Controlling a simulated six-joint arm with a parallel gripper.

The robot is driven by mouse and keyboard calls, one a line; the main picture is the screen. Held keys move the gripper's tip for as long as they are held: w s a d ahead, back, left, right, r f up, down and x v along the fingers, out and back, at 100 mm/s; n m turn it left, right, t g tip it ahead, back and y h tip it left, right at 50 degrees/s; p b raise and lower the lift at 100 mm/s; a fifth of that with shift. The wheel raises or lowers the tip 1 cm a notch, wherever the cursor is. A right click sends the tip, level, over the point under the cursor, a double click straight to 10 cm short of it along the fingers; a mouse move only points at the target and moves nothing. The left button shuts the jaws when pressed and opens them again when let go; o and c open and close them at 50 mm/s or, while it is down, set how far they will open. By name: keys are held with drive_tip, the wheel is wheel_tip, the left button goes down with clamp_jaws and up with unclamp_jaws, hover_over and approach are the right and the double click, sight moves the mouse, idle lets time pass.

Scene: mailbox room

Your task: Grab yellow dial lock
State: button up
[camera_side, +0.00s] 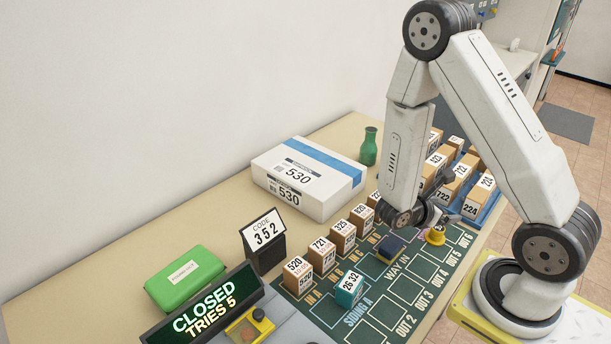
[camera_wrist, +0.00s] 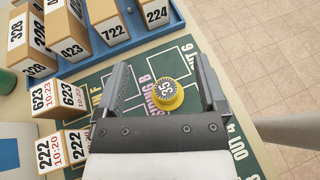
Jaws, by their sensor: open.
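The yellow dial lock (camera_side: 436,237) stands on the green mat (camera_side: 407,289) at the mat's far right part. In the wrist view the yellow dial lock (camera_wrist: 166,95) shows a pale round top reading 35. My gripper (camera_wrist: 162,68) is open, with one finger to the left of the lock and one to the right, and a gap on both sides. In the side view my gripper (camera_side: 443,214) is low over the mat, close beside the lock. Its height above the lock is hard to tell.
Numbered boxes (camera_side: 343,236) line the mat's back edge. A blue tray (camera_wrist: 117,45) of boxes stands beyond the lock. A dark block (camera_side: 390,248) and a teal block (camera_side: 349,290) sit on the mat. A large white parcel (camera_side: 308,178) and green bottle (camera_side: 369,147) are behind.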

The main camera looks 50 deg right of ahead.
sight(435, 229)
drive_tip(key=shift+f, duration=1.7)
drive_tip(key=shift+f, duration=0.2)
drive_tip(key=shift+f, duration=1.25)
drive_tip(key=shift+s+d+f, duration=0.1)
drive_tip(key=shift+d+f, duration=0.05)
drive_tip(key=shift+f, duration=0.1)
drive_tip(key=shift+x, duration=1.3)
clamp_jaws()
drive_tip(key=shift+r, duration=0.25)
